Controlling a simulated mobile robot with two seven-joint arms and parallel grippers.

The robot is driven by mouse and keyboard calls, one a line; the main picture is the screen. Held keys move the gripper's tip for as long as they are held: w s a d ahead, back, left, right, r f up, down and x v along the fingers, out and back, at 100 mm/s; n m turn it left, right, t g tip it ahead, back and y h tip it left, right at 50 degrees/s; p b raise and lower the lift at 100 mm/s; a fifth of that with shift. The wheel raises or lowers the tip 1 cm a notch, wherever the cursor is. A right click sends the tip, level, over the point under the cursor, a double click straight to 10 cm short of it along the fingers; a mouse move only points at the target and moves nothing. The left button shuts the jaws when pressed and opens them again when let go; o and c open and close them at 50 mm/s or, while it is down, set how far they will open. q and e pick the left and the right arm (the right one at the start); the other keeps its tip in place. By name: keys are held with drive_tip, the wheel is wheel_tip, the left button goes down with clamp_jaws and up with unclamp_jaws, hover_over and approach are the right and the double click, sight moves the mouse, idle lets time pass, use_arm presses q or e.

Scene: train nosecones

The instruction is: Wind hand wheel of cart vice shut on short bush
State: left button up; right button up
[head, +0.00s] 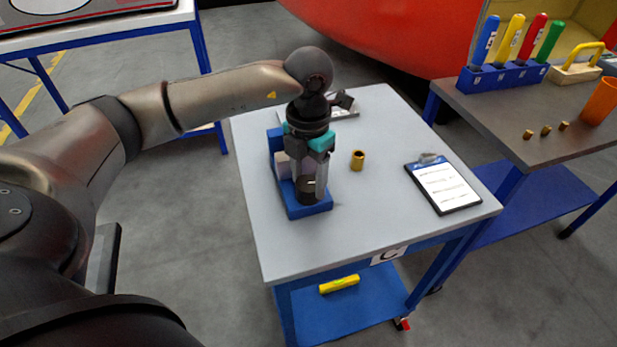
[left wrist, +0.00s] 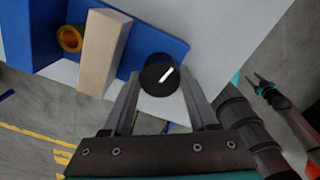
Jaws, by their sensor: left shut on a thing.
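The blue vice (head: 309,208) stands on the grey-topped cart (head: 390,235). Its dark hand wheel (left wrist: 158,73) has a white mark that slants up to the right. My left gripper (head: 313,190) comes down from above and is shut on the hand wheel, one finger on each side. In the left wrist view a brass bush (left wrist: 70,38) lies in the vice between the blue fixed jaw and the pale moving jaw (left wrist: 104,50). I cannot tell whether the moving jaw touches it. The right gripper is not in the head view; a dark pronged shape at the wrist view's right edge is unclear.
Another brass bush (head: 357,160) stands on the cart right of the vice. A clipboard (head: 445,186) lies near the right edge. A side bench (head: 530,120) holds coloured-handled tools, small brass pieces and an orange cup. The cart's front top is clear.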

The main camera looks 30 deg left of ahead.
sight(309, 183)
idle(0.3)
use_arm(q)
drive_tip(key=o, duration=1.4)
drive_tip(key=shift+c, duration=0.2)
drive_tip(key=shift+r, duration=0.1)
wheel_tip(309, 183, up, 15)
drive_tip(key=p, duration=0.2)
